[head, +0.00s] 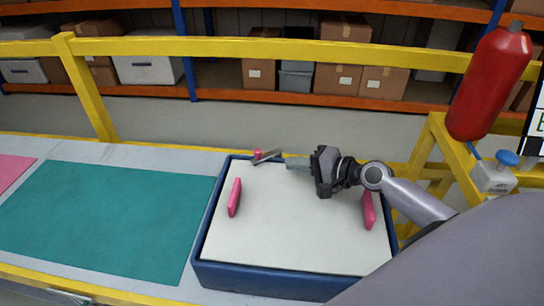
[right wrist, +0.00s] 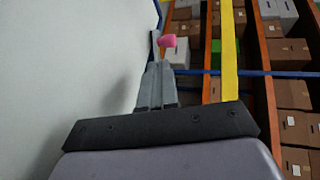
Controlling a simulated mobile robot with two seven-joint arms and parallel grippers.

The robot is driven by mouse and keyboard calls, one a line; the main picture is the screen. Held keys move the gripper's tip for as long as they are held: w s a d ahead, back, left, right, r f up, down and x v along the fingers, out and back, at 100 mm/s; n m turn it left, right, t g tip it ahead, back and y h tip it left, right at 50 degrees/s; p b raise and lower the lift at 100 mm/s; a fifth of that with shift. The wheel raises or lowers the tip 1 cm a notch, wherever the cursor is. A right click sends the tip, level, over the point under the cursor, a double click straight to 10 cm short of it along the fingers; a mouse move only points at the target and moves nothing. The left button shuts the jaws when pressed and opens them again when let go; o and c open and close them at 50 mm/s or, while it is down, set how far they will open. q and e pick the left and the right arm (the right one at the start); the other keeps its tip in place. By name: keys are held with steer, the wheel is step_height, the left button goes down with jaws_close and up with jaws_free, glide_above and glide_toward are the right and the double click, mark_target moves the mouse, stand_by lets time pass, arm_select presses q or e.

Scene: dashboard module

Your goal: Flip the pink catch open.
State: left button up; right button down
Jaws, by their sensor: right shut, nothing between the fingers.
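The pink catch (head: 258,155) is a small pink knob beside a grey tilted lever (head: 269,157), at the far edge of a blue box with a white top (head: 300,240). My right gripper (head: 288,163) is shut and empty, its fingers pointing left toward the catch, just right of the lever. In the right wrist view the shut fingers (right wrist: 155,68) point at the pink knob (right wrist: 168,41), which shows just past their tips. I cannot tell whether they touch the lever. My left gripper is not in view.
Two upright pink handles, one left (head: 235,197) and one right (head: 369,210), stand on the white top. A teal mat (head: 100,220) lies on the bench at left. A yellow rail (head: 250,48) runs behind, with a red extinguisher (head: 490,80) at right.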

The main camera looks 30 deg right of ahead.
mark_target(261, 155)
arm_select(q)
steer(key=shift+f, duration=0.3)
arm_select(e)
steer(key=shift+r+x, duration=0.2)
steer(key=shift+x, duration=1)
steer(key=shift+r+x, duration=0.2)
steer(key=shift+x, duration=0.95)
steer(key=shift+r+x, duration=0.2)
steer(key=shift+x, duration=1)
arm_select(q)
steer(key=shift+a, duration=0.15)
arm_select(e)
steer(key=shift+w+a, duration=0.1)
steer(key=shift+w, duration=0.05)
